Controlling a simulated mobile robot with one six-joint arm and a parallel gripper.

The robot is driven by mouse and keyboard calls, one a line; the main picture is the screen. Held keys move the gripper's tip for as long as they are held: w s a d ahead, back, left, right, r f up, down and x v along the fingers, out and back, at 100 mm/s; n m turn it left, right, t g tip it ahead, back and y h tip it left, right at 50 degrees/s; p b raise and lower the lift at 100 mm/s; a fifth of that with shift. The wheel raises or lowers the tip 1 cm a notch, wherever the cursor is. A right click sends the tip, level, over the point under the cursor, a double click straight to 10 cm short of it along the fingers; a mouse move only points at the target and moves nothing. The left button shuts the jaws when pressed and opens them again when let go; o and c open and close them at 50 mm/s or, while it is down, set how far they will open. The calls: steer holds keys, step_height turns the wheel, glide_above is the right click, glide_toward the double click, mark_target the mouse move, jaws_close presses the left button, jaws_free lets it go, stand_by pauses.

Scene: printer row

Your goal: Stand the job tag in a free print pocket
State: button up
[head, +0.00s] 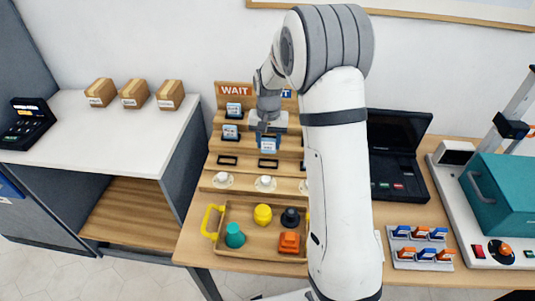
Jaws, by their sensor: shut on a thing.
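My gripper (268,129) points down in front of the wooden stepped rack (215,172) and is shut on a white and blue job tag (268,145). The tag hangs upright below the fingers at the middle column; I cannot tell whether its lower edge is in a pocket. An empty dark pocket (268,163) shows just below it. In the left column, under the orange WAIT sign (234,90), two tags stand upright, an upper one (234,109) and a lower one (230,131). Below them is an empty pocket (228,161). My arm hides the rack's right side and most of a blue sign (287,94).
A wooden tray (250,248) with yellow handles holds several coloured pieces in front of the rack. White cups (222,180) stand on the lowest step. Right of my arm are a black open case (398,160), a tag holder (420,262) and a teal machine (505,190).

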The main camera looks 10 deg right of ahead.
mark_target(268, 140)
step_height(268, 140, down, 2)
steer(key=shift+f, duration=0.1)
steer(key=shift+s+f, duration=0.1)
steer(key=shift+f, duration=1.7)
steer(key=shift+f, duration=0.2)
steer(key=o, duration=1)
steer(key=shift+r, duration=0.1)
step_height(268, 140, up, 12)
steer(key=shift+r, duration=0.1)
steer(key=s+r+n+t, duration=0.1)
steer(key=s+r, duration=0.3)
steer(key=s, duration=0.2)
steer(key=s+r+n, duration=0.1)
steer(key=s+r, duration=0.2)
steer(key=s, duration=0.3)
steer(key=shift+n+t, duration=0.8)
steer(key=shift+n, duration=0.1)
steer(key=s, duration=1.6)
steer(key=shift+s+d+r, duration=0.2)
steer(key=shift+s, duration=0.05)
